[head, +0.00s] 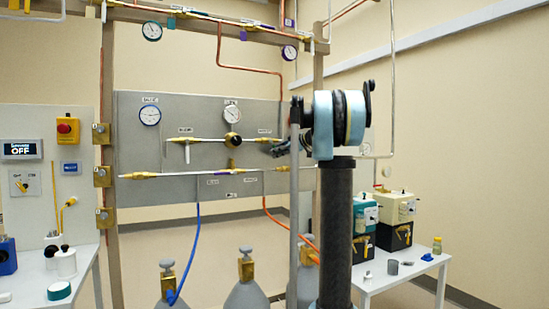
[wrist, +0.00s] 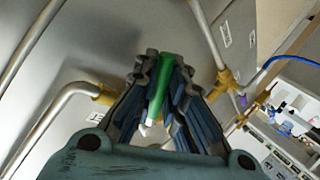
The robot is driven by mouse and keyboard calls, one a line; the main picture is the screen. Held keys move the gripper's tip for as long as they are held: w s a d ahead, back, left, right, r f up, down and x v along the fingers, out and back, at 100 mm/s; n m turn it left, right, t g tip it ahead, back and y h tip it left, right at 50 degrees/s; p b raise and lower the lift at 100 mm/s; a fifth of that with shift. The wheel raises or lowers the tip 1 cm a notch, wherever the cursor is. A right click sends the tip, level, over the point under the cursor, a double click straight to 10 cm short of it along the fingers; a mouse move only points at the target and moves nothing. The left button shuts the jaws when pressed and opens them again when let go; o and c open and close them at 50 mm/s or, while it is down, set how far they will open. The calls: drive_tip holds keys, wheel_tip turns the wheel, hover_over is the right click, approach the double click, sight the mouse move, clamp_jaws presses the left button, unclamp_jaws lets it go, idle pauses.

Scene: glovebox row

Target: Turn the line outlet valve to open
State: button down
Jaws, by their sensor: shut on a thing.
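In the wrist view a green valve handle (wrist: 164,76) runs between the two dark ribbed fingers of my gripper (wrist: 162,92). The fingers are closed on it from both sides. A small white piece shows below the green part, between the fingers. In the head view my gripper (head: 281,146) is at the right side of the grey panel (head: 200,110), near the right end of the upper pipe. My arm hides most of the valve there. I cannot tell the handle's exact angle.
A blue hose (head: 196,240) and an orange hose (head: 283,226) hang below. Grey cylinders (head: 246,290) stand under the panel. A white table (head: 385,288) with pumps is at right.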

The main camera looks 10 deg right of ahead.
drive_tip(key=n+h, duration=0.1)
drive_tip(key=d+r+n+h, duration=0.1)
drive_tip(key=h, duration=0.1)
drive_tip(key=shift+w+d+r+n, duration=0.25)
drive_tip(key=shift+r+n, duration=0.1)
drive_tip(key=shift+n, duration=0.05)
idle(0.5)
drive_tip(key=c, duration=1.6)
unclamp_jaws()
drive_tip(key=shift+r, duration=0.1)
drive_tip(key=shift+c, duration=0.2)
drive_tip(key=shift+s+d+r, duration=0.1)
drive_tip(key=v, duration=0.7)
drive_tip(key=shift+s, duration=0.2)
drive_tip(key=shift+d, duration=0.15)
